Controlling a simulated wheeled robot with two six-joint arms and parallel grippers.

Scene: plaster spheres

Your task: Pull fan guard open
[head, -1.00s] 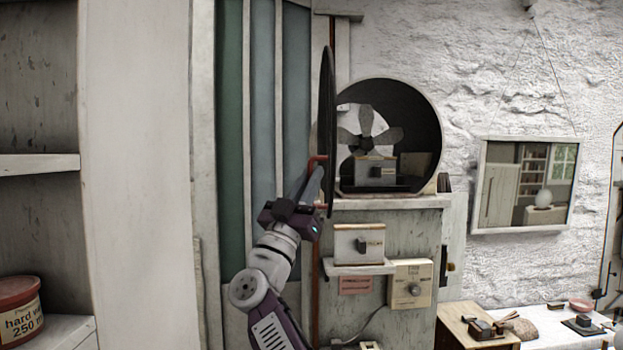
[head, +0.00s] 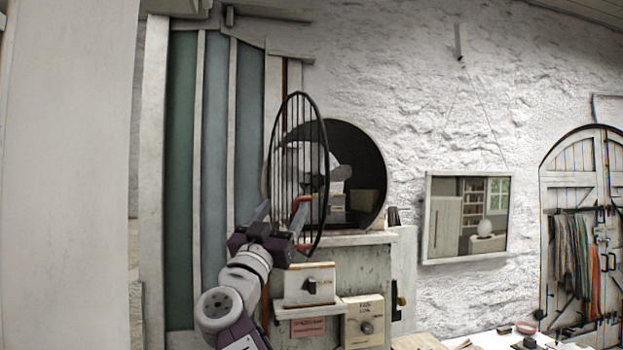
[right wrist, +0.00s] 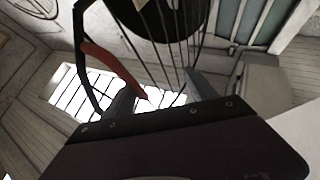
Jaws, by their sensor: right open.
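The fan guard (head: 318,130), a round black wire grille, stands out from the front of the round fan housing (head: 372,165), swung away from the opening and seen at a slant. Behind it the grey fan (head: 340,172) partly shows. A red handle (head: 301,206) is on the guard's lower part. My right gripper (head: 284,212) is open at the guard's lower left, its fingers near the handle. In the right wrist view the red handle (right wrist: 108,62) passes close to the left finger, with the guard's bars (right wrist: 175,50) beyond; contact is unclear. My left gripper is out of view.
A cabinet (head: 365,262) below the housing carries a switch box (head: 308,285) and a dial box (head: 363,322). Tall coloured panels (head: 215,150) stand at left. A framed mirror (head: 467,217) hangs right, near an arched door (head: 585,185). A table with small items is at lower right.

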